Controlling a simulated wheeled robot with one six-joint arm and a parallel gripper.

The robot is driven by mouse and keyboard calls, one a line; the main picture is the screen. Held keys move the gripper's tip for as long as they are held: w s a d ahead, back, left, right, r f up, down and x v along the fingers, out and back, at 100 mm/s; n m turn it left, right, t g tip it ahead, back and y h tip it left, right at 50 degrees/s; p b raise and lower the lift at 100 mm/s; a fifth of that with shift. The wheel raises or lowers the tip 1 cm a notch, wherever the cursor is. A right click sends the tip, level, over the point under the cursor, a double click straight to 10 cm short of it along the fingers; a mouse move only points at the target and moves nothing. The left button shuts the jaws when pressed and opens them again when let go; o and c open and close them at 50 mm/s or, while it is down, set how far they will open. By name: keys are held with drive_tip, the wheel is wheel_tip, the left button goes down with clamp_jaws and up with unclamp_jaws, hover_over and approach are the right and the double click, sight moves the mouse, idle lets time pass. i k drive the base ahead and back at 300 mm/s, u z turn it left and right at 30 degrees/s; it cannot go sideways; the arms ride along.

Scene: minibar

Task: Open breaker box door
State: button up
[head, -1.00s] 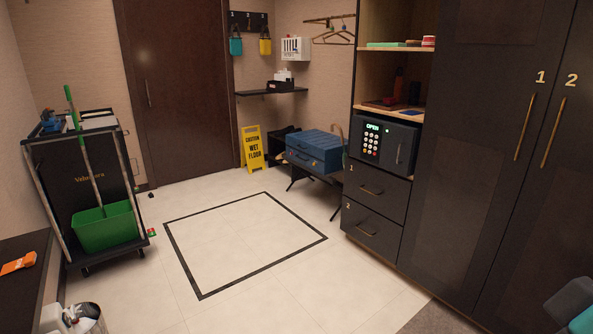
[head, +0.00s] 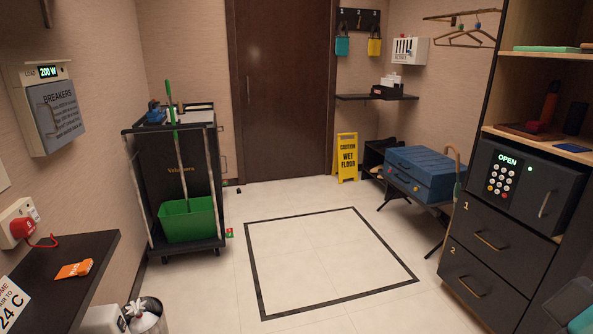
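The breaker box (head: 44,106) hangs on the left wall in the head view. Its frame is off-white, with a lit display reading 200 W at the top. Its grey door (head: 56,115), lettered BREAKERS, looks closed over the front. Part of my arm or gripper (head: 572,310), grey and teal, shows at the bottom right corner, far across the room from the box. Its fingertips cannot be made out, so I cannot tell whether it is open or shut.
A dark shelf (head: 60,262) with an orange item juts out below the box. A housekeeping cart (head: 150,200) with a green bucket stands to its right. A bottle and bin (head: 146,318) are at the bottom left. The middle floor (head: 330,260) is clear.

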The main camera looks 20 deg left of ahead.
sight(54, 106)
drive_tip(key=u, duration=0.75)
drive_tip(key=i, duration=0.85)
drive_tip(key=u, duration=1.25)
drive_tip(key=i, duration=0.25)
drive_tip(key=u, duration=0.05)
drive_tip(key=k, duration=0.55)
drive_tip(key=z, duration=0.4)
drive_tip(key=i, duration=1.2)
drive_tip(key=u, duration=0.6)
